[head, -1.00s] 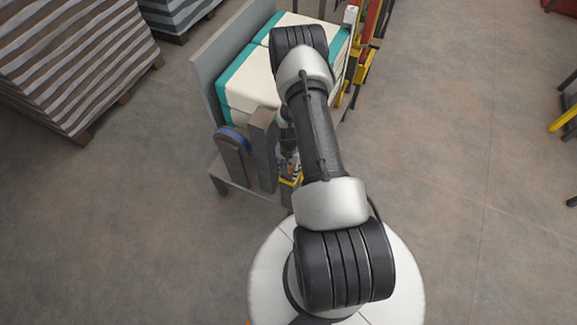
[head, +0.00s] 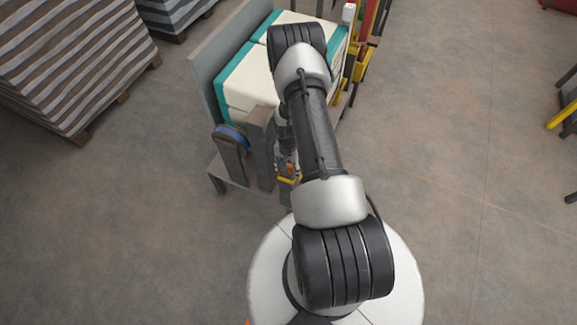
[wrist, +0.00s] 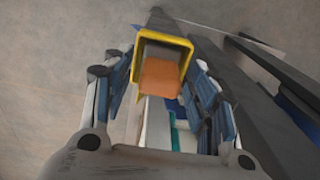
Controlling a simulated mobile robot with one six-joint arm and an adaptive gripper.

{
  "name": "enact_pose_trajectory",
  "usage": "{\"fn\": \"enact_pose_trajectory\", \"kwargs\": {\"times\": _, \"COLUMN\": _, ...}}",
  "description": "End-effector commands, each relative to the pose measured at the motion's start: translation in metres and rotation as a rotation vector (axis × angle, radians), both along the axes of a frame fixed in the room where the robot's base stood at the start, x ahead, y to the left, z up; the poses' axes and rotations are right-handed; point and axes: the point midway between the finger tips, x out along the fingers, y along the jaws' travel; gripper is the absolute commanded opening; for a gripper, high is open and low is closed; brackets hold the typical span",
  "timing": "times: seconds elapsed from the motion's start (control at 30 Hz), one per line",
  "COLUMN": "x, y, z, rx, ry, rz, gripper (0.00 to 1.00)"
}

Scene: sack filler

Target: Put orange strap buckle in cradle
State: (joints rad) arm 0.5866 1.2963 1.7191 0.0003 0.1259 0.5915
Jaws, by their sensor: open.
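The orange strap buckle (wrist: 160,79) shows in the wrist view as an orange block inside the yellow-rimmed cradle (wrist: 162,40). My gripper (wrist: 163,78) is open, with one finger on each side of the buckle and cradle and gaps visible beside the orange block. In the head view the buckle (head: 290,169) is a small orange spot at the yellow cradle (head: 288,181), beside my forearm. My gripper is mostly hidden there by my arm. How deep the buckle sits in the cradle cannot be told.
Cream sacks with teal bands (head: 243,80) lie stacked behind a grey side panel (head: 205,85). A brown post (head: 262,145) and a blue strap reel (head: 232,138) stand left of the cradle. Pallets of sacks (head: 75,55) stand at upper left.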

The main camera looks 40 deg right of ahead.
Motion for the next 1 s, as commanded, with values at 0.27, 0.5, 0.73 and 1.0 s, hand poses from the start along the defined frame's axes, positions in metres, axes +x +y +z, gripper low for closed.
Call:
{"fn": "enact_pose_trajectory", "kwargs": {"times": 0.27, "x": 0.001, "y": 0.0, "z": 0.05, "rx": -0.001, "ry": -0.001, "rz": 0.0, "gripper": 0.53}}
{"fn": "enact_pose_trajectory", "kwargs": {"times": 0.5, "x": 0.001, "y": 0.0, "z": 0.1, "rx": -0.001, "ry": -0.002, "rz": 0.0, "gripper": 0.53}}
{"fn": "enact_pose_trajectory", "kwargs": {"times": 0.73, "x": 0.0, "y": 0.0, "z": 0.121, "rx": 0.0, "ry": 0.0, "rz": 0.0, "gripper": 0.53}}
{"fn": "enact_pose_trajectory", "kwargs": {"times": 1.0, "x": 0.0, "y": 0.0, "z": 0.122, "rx": 0.0, "ry": 0.0, "rz": 0.0, "gripper": 0.53}}
